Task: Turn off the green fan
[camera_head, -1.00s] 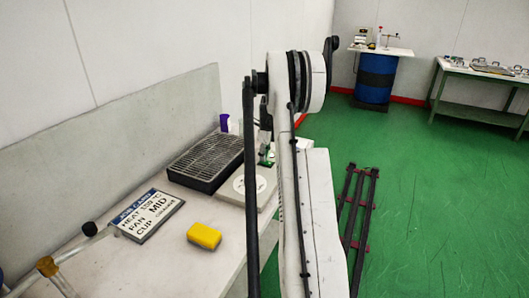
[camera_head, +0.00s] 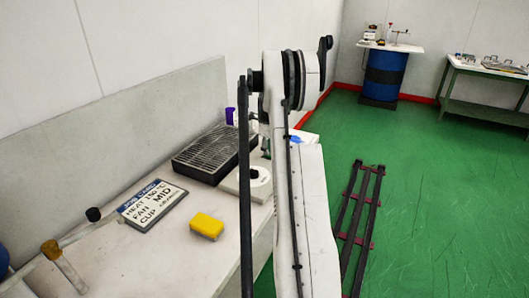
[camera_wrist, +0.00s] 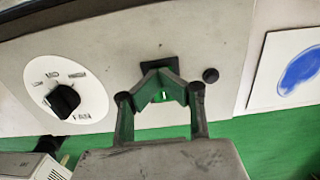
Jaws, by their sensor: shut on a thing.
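A pale grey panel (camera_wrist: 105,60) fills much of the wrist view. It carries a small black square switch plate (camera_wrist: 153,76), and my gripper (camera_wrist: 164,84) meets it with its fingertips. My gripper is shut on a small green switch (camera_wrist: 165,97) at the plate. The fingers hide most of this switch, so I cannot tell its position. Left of it is a white dial (camera_wrist: 88,82) marked FAN and MID, with a black knob (camera_wrist: 64,100). In the head view a dark grille box (camera_head: 213,148) stands on the bench behind the dial unit (camera_head: 231,183). My arm hides the gripper there.
A label board (camera_head: 152,205), a yellow sponge (camera_head: 206,226) and a tube with an amber cap (camera_head: 64,265) lie on the white bench (camera_head: 150,265). A round black stud (camera_wrist: 210,75) sits right of the switch. A blue-marked white sheet (camera_wrist: 296,75) lies farther right.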

